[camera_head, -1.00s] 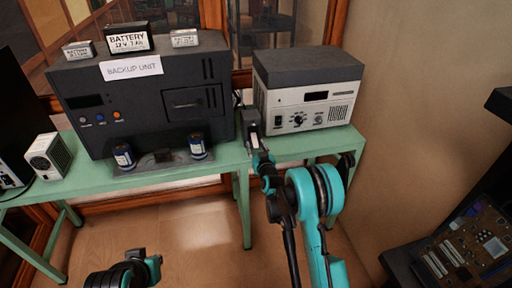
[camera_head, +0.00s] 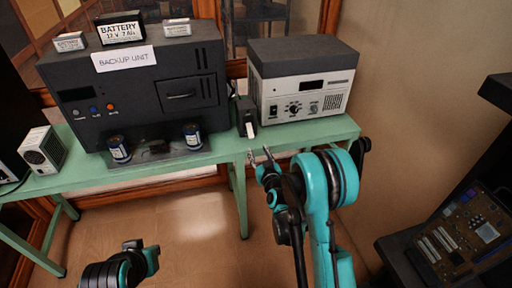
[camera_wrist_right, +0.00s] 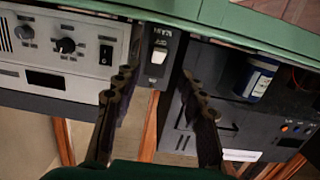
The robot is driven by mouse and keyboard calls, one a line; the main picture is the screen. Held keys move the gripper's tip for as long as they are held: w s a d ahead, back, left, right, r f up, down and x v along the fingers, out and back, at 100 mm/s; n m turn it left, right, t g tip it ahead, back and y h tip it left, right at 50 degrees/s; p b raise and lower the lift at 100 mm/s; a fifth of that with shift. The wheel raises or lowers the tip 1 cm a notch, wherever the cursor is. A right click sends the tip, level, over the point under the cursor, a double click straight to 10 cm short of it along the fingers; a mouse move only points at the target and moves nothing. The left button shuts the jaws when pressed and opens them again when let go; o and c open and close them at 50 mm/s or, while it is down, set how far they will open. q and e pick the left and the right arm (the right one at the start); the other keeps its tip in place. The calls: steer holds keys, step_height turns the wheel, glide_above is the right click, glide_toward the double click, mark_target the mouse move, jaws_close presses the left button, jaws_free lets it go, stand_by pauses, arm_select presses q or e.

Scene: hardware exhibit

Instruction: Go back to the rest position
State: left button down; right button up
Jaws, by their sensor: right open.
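My right gripper (camera_head: 260,157) is open and empty, in front of the green table's front edge. In the right wrist view its two dark fingers (camera_wrist_right: 158,90) are spread apart with nothing between them. A small dark switch box (camera_head: 245,114) with a white rocker stands on the table between the two machines. It also shows beyond the fingertips in the right wrist view (camera_wrist_right: 158,48), apart from them. My left arm shows only as a dark and teal part at the bottom left of the head view; its gripper fingers are not visible.
Batteries (camera_head: 120,29) sit on the unit. A dark stand with a circuit board (camera_head: 465,235) is at right. Floor before the table is open.

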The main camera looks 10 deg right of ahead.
steer(key=shift+s+r, duration=0.15)
steer(key=shift+s, duration=0.05)
stand_by(0.4)
steer(key=s+a+r+g, duration=0.2)
steer(key=s+r+g, duration=0.2)
steer(key=s+r, duration=0.65)
steer(key=s+d+f+g, duration=0.1)
steer(key=s+f+g, duration=0.1)
steer(key=s, duration=1)
steer(key=s+f+g, duration=0.2)
steer(key=s+g, duration=0.1)
steer(key=s, duration=0.9)
steer(key=shift+s+d+g+h, duration=0.2)
steer(key=shift+d+g+h, duration=0.1)
steer(key=shift+d, duration=0.1)
